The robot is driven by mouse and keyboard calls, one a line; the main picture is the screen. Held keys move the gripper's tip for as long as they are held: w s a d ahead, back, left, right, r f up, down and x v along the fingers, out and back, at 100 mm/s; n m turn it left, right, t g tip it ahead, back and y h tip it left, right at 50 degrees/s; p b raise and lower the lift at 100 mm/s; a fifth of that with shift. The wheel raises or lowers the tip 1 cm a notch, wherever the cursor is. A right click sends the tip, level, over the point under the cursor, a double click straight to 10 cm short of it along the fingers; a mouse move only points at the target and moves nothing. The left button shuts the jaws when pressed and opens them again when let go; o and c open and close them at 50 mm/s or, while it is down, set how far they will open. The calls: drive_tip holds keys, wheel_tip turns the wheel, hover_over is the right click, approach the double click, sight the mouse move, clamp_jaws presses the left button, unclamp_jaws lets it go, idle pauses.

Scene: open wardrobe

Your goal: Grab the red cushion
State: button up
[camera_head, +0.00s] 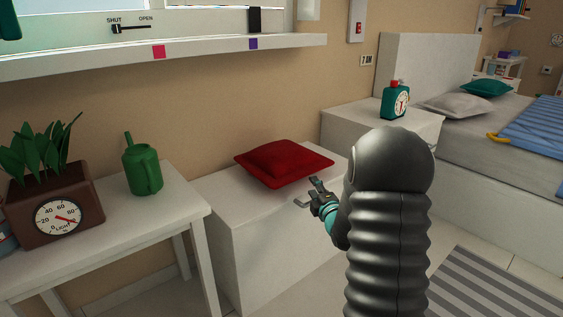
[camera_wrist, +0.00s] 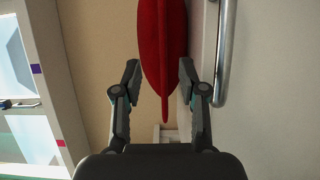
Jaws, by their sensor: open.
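The red cushion (camera_head: 284,162) lies flat on top of a white chest (camera_head: 240,236) against the wall in the head view. In the wrist view the red cushion (camera_wrist: 162,50) shows edge-on, its narrow edge reaching down between the two fingers. My gripper (camera_head: 316,190) is at the near right side of the cushion, close to the chest's front edge. In the wrist view my gripper (camera_wrist: 158,72) is open, with one finger on each side of the cushion's edge. I cannot tell whether either finger touches it. My arm hides part of the chest's right side.
A metal handle (camera_wrist: 225,50) runs close beside the right finger. A white table (camera_head: 150,205) with a green watering can (camera_head: 142,166) and a potted plant (camera_head: 52,190) stands left. A shelf (camera_head: 180,53) overhangs the left.

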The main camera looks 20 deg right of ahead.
sight(305, 175)
drive_tip(key=w, duration=0.9)
drive_tip(key=shift+w+d+f, duration=0.2)
clamp_jaws()
